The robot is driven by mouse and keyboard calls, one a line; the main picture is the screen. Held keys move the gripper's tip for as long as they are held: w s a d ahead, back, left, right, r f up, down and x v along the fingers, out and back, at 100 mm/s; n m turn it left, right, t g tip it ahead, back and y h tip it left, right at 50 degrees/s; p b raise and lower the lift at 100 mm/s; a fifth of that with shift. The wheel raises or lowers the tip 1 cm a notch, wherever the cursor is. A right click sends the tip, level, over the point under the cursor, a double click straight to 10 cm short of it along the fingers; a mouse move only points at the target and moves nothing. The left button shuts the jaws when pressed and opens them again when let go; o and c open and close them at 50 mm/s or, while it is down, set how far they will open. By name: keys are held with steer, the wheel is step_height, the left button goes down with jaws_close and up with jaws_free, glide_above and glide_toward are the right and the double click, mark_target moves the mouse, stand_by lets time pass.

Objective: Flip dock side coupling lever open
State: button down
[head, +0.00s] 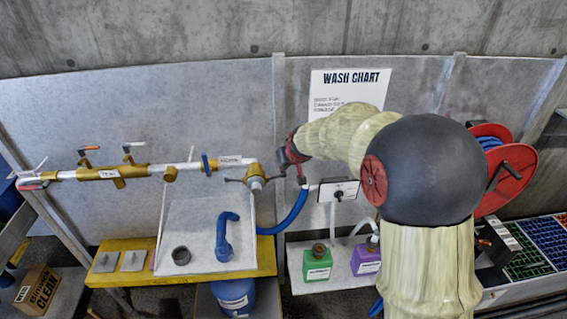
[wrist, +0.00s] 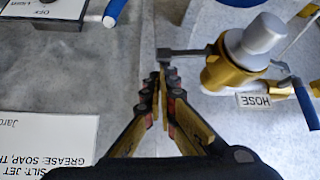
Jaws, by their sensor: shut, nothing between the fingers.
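The coupling (head: 256,180) is a brass body with a grey cap at the right end of the wall pipe. It also shows in the wrist view (wrist: 235,65), with one grey lever arm on each side. The lever (wrist: 187,53) on the gripper's side sticks out straight toward my fingertips. My gripper (wrist: 163,72) is shut and empty, its fingertips right by the lever's outer end; I cannot tell whether they touch. In the head view my gripper (head: 300,180) is just right of the coupling, partly hidden by my arm.
A switch box (head: 339,190) is on the panel to the right. A blue hose (head: 292,215) hangs below my gripper. A blue valve handle (wrist: 306,103) and a HOSE label (wrist: 266,100) sit near the coupling. The wash chart (head: 350,88) hangs above.

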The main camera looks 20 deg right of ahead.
steer(key=shift+d+f+b, duration=0.1)
steer(key=shift+d+b, duration=0.1)
steer(key=shift+b, duration=0.1)
steer(key=shift+s+d+b, duration=0.15)
steer(key=shift+d+b, duration=0.45)
steer(key=shift+b, duration=0.15)
